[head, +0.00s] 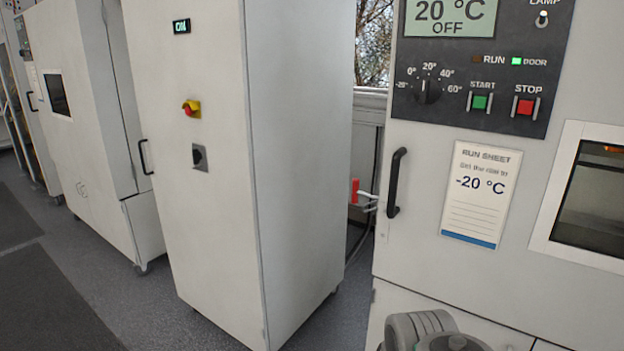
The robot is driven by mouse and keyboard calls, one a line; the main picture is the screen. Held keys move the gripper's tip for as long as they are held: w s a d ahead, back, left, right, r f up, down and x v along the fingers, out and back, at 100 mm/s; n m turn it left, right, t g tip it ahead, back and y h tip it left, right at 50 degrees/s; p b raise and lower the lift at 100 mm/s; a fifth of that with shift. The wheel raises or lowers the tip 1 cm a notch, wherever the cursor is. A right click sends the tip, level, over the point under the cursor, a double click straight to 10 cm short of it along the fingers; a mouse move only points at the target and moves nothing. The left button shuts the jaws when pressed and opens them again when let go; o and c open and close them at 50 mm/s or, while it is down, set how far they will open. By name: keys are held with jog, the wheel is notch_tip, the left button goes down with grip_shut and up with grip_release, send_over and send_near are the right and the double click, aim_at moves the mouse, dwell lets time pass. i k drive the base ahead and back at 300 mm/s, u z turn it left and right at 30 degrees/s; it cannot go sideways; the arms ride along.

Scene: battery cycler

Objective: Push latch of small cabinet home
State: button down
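A light grey cabinet (410,270) with a control panel (480,75) stands at the right. I cannot tell for certain that it is the small cabinet. A red-tipped lever (355,191) on pale metal rods sticks out to the left of its left edge. It looks like a latch and stands out from the cabinet side. A black bar handle (396,183) is on the cabinet front. The display reads 20 °C OFF, and the green DOOR lamp is lit. A grey link of my arm shows at the bottom edge; my gripper is not in view.
A tall cabinet (215,255) with a red-yellow switch (191,108) stands left of centre. A narrow gap with a cable (358,245) separates it from the right cabinet. Another cabinet (85,130) stands further left. The floor (85,265) at the lower left is clear.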

aim_at(354, 200)
jog(key=u, duration=0.6)
jog(key=i, duration=0.6)
jog(key=u, duration=0.8)
jog(key=i, duration=1.45)
jog(key=z, duration=0.6)
